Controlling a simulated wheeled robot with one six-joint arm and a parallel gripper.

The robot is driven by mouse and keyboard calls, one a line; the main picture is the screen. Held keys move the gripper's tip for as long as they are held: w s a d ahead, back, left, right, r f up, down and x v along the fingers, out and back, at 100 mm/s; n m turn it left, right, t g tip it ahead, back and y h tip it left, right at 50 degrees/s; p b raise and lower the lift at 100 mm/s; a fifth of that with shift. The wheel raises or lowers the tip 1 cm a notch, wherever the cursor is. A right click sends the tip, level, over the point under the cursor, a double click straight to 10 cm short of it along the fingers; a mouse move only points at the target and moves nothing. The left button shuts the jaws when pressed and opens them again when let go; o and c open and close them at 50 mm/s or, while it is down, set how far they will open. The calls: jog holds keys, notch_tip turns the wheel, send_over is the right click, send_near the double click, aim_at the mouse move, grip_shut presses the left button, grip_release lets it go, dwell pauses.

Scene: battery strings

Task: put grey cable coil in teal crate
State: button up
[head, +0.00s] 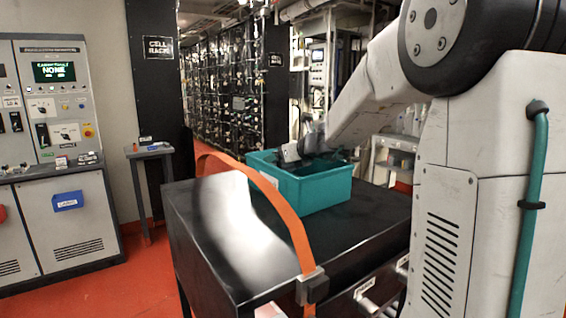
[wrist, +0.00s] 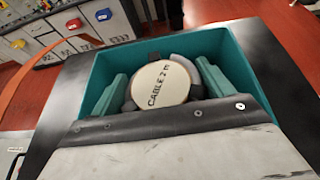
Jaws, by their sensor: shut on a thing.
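The teal crate (head: 322,190) stands on the black table, open at the top. It also fills much of the wrist view (wrist: 98,62). My gripper (head: 304,152) is at the crate's opening, its lower part partly hidden by the rim. In the wrist view my gripper (wrist: 165,85) has its two teal fingers on either side of the grey cable coil (wrist: 187,72), shut on it. The coil has a round cream label reading "CABLE 2 M". It lies within the crate's outline; whether it touches the floor cannot be told.
The black table (head: 215,235) has bare room left of and in front of the crate. An orange strap (head: 270,190) arches over the table's left part to a grey clamp at its front edge. A small side table (head: 149,153) and control cabinets (head: 70,215) stand at left.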

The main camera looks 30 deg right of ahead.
jog(key=shift+f, duration=0.65)
jog(key=shift+f, duration=0.6)
jog(key=o, duration=1.1)
jog(key=shift+r, duration=0.55)
jog(key=v, duration=1.2)
